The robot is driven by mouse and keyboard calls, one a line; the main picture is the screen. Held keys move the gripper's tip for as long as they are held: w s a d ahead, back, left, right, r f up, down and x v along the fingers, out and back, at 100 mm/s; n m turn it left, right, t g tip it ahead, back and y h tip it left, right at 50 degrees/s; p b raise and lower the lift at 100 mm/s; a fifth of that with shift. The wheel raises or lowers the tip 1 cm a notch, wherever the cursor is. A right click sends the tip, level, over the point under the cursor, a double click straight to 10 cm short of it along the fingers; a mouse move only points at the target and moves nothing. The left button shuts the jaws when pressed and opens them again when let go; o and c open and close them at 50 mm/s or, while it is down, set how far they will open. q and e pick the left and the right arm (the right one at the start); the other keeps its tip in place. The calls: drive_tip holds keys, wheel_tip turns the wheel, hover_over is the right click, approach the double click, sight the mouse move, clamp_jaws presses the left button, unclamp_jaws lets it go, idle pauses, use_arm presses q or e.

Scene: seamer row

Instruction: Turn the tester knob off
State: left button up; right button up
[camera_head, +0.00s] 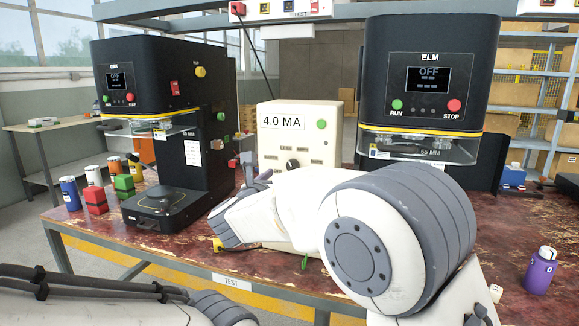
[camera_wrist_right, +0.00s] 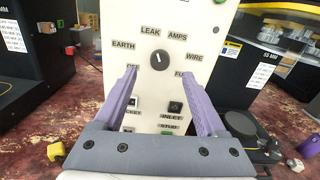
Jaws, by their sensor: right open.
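The tester is a cream box (camera_head: 318,113) on the table, with a display reading 4.0 MA and a green light. Its dark round knob (camera_head: 293,164) also shows in the right wrist view (camera_wrist_right: 160,59). The knob's white mark points upward, slightly toward LEAK; OFF is at the lower left, partly hidden by a finger. My right gripper (camera_wrist_right: 160,73) is open, its purple fingers apart in front of the panel, below and either side of the knob, empty. In the head view the right gripper (camera_head: 262,180) is partly hidden by my arm. My left gripper is not in view.
A black seamer (camera_head: 160,75) stands left of the tester, and another marked ELM (camera_head: 428,65) stands right; both screens read OFF. Several coloured cans and blocks are at the left table edge. A cable hangs behind the tester.

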sight(291, 165)
drive_tip(key=p+x, duration=0.1)
drive_tip(key=x, duration=0.6)
drive_tip(key=shift+w, duration=0.1)
clamp_jaws()
